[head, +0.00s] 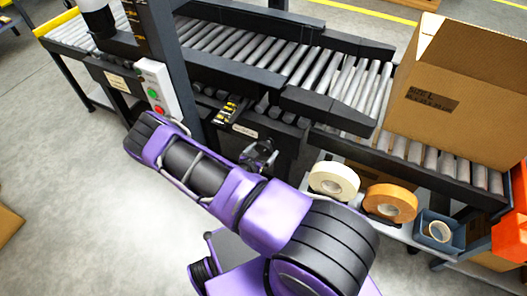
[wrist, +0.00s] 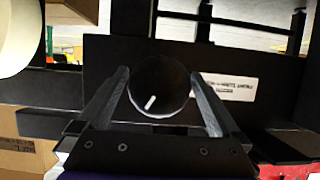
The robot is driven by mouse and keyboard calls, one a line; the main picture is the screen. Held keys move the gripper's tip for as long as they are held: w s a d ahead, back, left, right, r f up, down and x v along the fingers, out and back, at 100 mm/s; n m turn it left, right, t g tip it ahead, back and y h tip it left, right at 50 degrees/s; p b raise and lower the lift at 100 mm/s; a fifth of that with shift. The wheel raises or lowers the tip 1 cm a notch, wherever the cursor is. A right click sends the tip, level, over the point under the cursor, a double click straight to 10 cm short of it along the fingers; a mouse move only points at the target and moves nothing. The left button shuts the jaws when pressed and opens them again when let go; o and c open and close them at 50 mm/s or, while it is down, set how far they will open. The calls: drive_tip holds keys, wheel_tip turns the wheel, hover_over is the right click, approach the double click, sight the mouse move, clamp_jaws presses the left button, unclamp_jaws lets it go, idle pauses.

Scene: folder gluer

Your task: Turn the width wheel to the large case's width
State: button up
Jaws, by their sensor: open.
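The width wheel (wrist: 160,84) is a round black knob with a short white mark on its face, which sits toward the lower left of the face in the wrist view. My gripper (wrist: 160,75) is open, with one finger on each side of the wheel. I cannot tell whether the fingers touch it. In the head view, the gripper (head: 260,155) shows as a dark shape in front of the machine, merging with the wheel. A white label (wrist: 231,84) is beside the wheel. The large case (head: 455,95) is an open brown carton with dark print, on the rollers.
A yellow-marked scale (head: 228,109) is above the label. A control box (head: 158,88) with green and red buttons stands to the left.

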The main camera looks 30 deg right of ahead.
drive_tip(key=c, duration=1.1)
drive_tip(key=n+g+h, duration=0.1)
drive_tip(key=n+g, duration=0.1)
drive_tip(key=n, duration=0.1)
drive_tip(key=shift+d+h, duration=0.1)
drive_tip(key=shift+h, duration=0.2)
drive_tip(key=n+g+h, duration=0.1)
drive_tip(key=n, duration=0.2)
drive_tip(key=shift+s+n+h, duration=0.1)
drive_tip(key=shift+n+h, duration=0.2)
drive_tip(key=n+h, duration=0.2)
drive_tip(key=n, duration=0.1)
drive_tip(key=shift+n+g, duration=0.3)
drive_tip(key=shift+g, duration=0.1)
drive_tip(key=shift+r+n+h, duration=0.15)
drive_tip(key=shift+n+h, duration=0.45)
drive_tip(key=shift+n, duration=0.9)
